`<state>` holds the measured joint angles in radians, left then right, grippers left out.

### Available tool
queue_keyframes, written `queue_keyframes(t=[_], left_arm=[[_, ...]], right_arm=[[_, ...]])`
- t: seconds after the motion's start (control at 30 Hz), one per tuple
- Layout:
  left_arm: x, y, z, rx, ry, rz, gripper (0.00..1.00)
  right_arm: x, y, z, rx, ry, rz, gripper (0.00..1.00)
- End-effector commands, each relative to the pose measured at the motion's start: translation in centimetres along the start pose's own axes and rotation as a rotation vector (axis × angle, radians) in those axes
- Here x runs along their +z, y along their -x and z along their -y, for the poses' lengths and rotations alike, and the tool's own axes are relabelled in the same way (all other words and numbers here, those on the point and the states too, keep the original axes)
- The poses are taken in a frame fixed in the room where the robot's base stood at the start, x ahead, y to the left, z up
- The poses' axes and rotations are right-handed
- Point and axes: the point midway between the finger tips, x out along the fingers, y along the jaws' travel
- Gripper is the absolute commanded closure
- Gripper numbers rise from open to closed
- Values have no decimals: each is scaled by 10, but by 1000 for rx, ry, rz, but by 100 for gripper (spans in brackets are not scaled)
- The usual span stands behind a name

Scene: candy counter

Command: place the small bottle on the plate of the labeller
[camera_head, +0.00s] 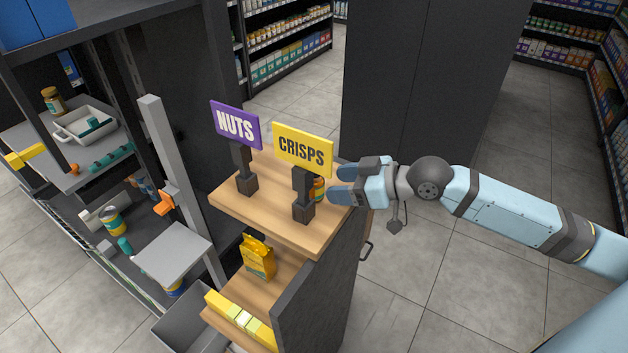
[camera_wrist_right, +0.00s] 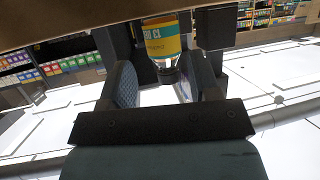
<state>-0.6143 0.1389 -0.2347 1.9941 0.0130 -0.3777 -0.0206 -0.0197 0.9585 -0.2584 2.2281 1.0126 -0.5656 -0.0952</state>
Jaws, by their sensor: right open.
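The small bottle (camera_head: 318,188), with a yellow and teal label, stands on the wooden top shelf, partly hidden behind the CRISPS sign in the head view. In the right wrist view the bottle (camera_wrist_right: 161,42) appears upside down, its dark cap end between the fingers. My right gripper (camera_head: 336,187) is open at the bottle, its fingers to either side; no firm contact is visible. A flat grey plate (camera_head: 172,252) beside a grey post with an orange part, at lower left, looks like the labeller's plate; it is bare. My left gripper is not in view.
The NUTS sign (camera_head: 236,125) and CRISPS sign (camera_head: 303,150) stand on the wooden shelf (camera_head: 278,225) close to the bottle. A yellow bag (camera_head: 257,256) sits on the level below. A dark rack (camera_head: 70,180) with a white tray (camera_head: 85,125) stands left.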

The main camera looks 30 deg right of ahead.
Motion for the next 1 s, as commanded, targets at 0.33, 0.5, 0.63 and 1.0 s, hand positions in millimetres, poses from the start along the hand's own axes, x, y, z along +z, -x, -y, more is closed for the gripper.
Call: queue_keyframes(t=[0.33, 0.5, 0.63, 1.0], left_arm=[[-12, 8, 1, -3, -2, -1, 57], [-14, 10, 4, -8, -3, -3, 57], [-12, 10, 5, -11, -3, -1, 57], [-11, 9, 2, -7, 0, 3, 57]], right_arm=[[-2, -31, 4, -1, -3, -2, 43], [-1, -50, 4, 0, -1, -2, 43], [1, -54, 4, 0, 1, 1, 43], [1, -53, 4, 0, 1, 0, 86]])
